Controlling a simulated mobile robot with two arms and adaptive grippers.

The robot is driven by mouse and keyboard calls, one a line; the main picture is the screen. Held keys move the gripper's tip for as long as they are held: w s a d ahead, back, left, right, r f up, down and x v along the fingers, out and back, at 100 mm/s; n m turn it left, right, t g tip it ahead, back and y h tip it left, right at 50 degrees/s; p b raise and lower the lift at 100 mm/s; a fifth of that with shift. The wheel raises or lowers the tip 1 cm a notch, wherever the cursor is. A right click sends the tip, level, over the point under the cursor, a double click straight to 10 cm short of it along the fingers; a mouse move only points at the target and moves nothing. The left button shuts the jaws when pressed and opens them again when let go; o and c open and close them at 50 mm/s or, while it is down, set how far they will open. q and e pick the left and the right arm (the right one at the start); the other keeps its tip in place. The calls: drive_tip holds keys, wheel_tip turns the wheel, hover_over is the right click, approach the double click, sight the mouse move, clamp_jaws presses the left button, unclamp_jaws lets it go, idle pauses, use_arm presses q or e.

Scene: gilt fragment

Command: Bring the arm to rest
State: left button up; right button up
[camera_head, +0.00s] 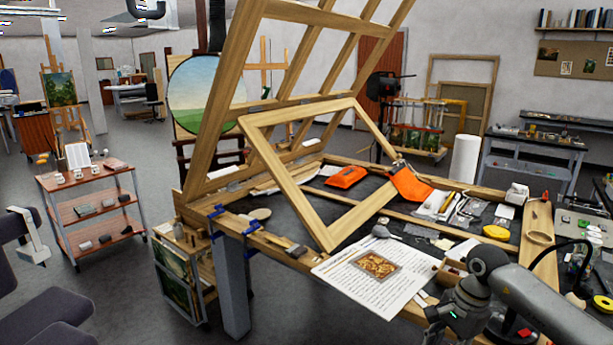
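My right arm (545,300) comes in from the lower right, dark grey and bent at a round joint. Its wrist end, with a small green light, hangs at the bottom edge, over the near right part of the worktable. My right gripper (440,325) shows only in part there, and its fingers are too dark and cut off to tell whether they are open or shut. No held thing shows. My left arm and gripper are not in view. A printed white sheet (345,285) with a small gilt-brown fragment picture or panel (378,265) lies just left of the wrist.
A wooden frame (285,185) stands tilted over the dark-topped worktable (305,215). A white roll (464,158) stands behind. A shelved cart (95,205) and chair (40,295) are left, with floor between.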

drive_tip(key=w+a+f+m+t+y, duration=0.1)
drive_tip(key=a+f+m+t+y, duration=0.1)
drive_tip(key=a+f+m+y, duration=0.5)
drive_tip(key=w+a+f+m+t+y, duration=0.15)
drive_tip(key=a+f+m+y, duration=0.25)
drive_tip(key=a+m, duration=0.5)
wheel_tip(320, 180, down, 9)
drive_tip(key=d+m+t+h, duration=0.1)
drive_tip(key=d+m+t, duration=0.1)
drive_tip(key=m+t, duration=0.65)
drive_tip(key=s+d+f+m+h, duration=0.3)
drive_tip(key=s+f+m+h, duration=0.1)
drive_tip(key=f+m, duration=0.4)
drive_tip(key=s+d+f+m+h, duration=0.3)
drive_tip(key=s+d+f+m, duration=0.1)
drive_tip(key=f+m, duration=0.4)
drive_tip(key=s+d+f+m+g+h, duration=0.35)
drive_tip(key=s+f+m, duration=0.45)
drive_tip(key=s+f, duration=0.55)
drive_tip(key=s+f+m+g+h, duration=0.1)
drive_tip(key=s+f+m+g, duration=0.2)
drive_tip(key=s, duration=1.1)
drive_tip(key=s+f+m+g, duration=0.3)
drive_tip(key=s+m+g, duration=0.1)
drive_tip(key=s, duration=1)
drive_tip(key=shift+s+a+f+m+h+b, duration=0.2)
drive_tip(key=shift+s+a+m+h+b, duration=0.15)
drive_tip(key=shift+s+a+m+b, duration=0.15)
